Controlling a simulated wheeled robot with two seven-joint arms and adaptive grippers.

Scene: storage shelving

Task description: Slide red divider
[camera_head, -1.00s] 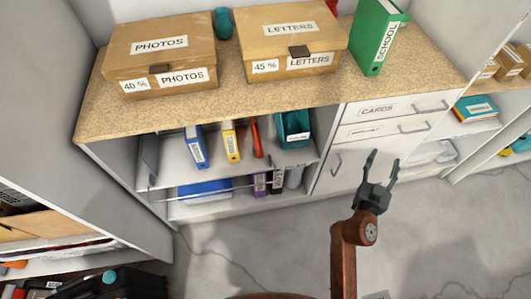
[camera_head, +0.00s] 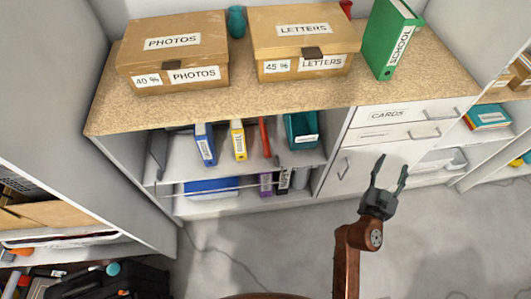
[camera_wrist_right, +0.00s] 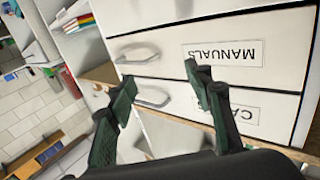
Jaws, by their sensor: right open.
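The red divider (camera_head: 264,137) stands upright as a thin red edge on the upper shelf of the open cabinet. It is between the yellow binder (camera_head: 238,142) and the teal holder (camera_head: 302,132). My right gripper (camera_head: 390,172) is open and empty, in front of the white drawers and door, well to the right of the divider. In the right wrist view, the open fingers (camera_wrist_right: 160,78) are spread in front of drawers labelled MANUALS and CARDS, which appear upside down. The divider is not seen there. My left gripper is not in view.
A blue binder (camera_head: 205,145) stands left of the yellow one. The wooden counter (camera_head: 290,95) overhangs the shelf and carries a PHOTOS box (camera_head: 172,44), a LETTERS box (camera_head: 303,36) and a green SCHOOL binder (camera_head: 391,38). Drawer handles (camera_head: 425,133) stick out. The floor in front is mostly clear.

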